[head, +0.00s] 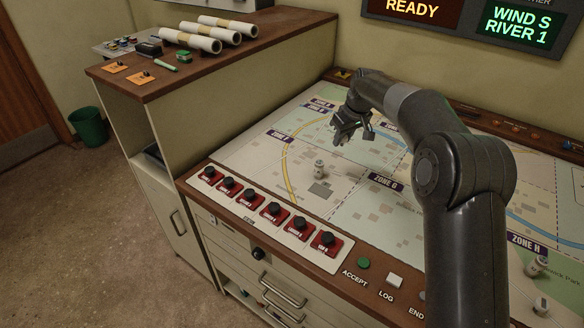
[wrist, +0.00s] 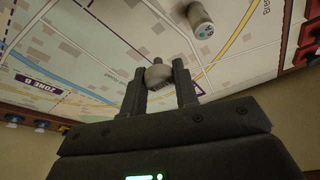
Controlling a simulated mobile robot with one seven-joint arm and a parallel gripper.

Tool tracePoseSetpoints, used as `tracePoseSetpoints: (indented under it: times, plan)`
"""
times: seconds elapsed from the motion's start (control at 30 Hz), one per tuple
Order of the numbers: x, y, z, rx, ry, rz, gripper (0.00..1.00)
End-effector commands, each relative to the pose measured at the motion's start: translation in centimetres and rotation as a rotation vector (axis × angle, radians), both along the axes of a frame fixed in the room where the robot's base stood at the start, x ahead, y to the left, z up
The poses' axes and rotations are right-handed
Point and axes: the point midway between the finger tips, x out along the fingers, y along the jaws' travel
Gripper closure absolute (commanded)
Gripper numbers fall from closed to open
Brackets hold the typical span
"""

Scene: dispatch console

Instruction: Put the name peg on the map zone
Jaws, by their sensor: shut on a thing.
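My gripper (head: 345,134) hangs over the map (head: 245,155), up and right of a standing pale peg (head: 319,169) in the head view. In the wrist view my gripper (wrist: 159,85) is shut on a pale, rounded peg (wrist: 157,73) between its two fingers. I cannot read a name on the held peg, and in the head view I cannot make it out. The standing peg also shows in the wrist view (wrist: 201,22), apart from the held one. Purple zone labels mark the map, among them Zone D (head: 386,184) and Zone H (head: 526,243).
Two more pale pegs (head: 537,266) (head: 541,304) are at the map's lower right. A row of red-based black knobs (head: 273,211) runs along the front edge, with a green Accept button (head: 364,262). A raised cabinet with paper rolls (head: 211,33) stands left.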

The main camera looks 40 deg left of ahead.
Motion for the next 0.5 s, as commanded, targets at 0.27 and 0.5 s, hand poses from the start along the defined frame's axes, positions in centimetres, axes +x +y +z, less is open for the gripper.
tracePoseSetpoints:
  times: [0.27, 0.5]
  plan:
    - [-1.4, 5.6, -3.4, -0.001, 0.001, 0.009, 0.94]
    - [-2.4, 10.1, -6.2, -0.001, 0.001, 0.005, 0.94]
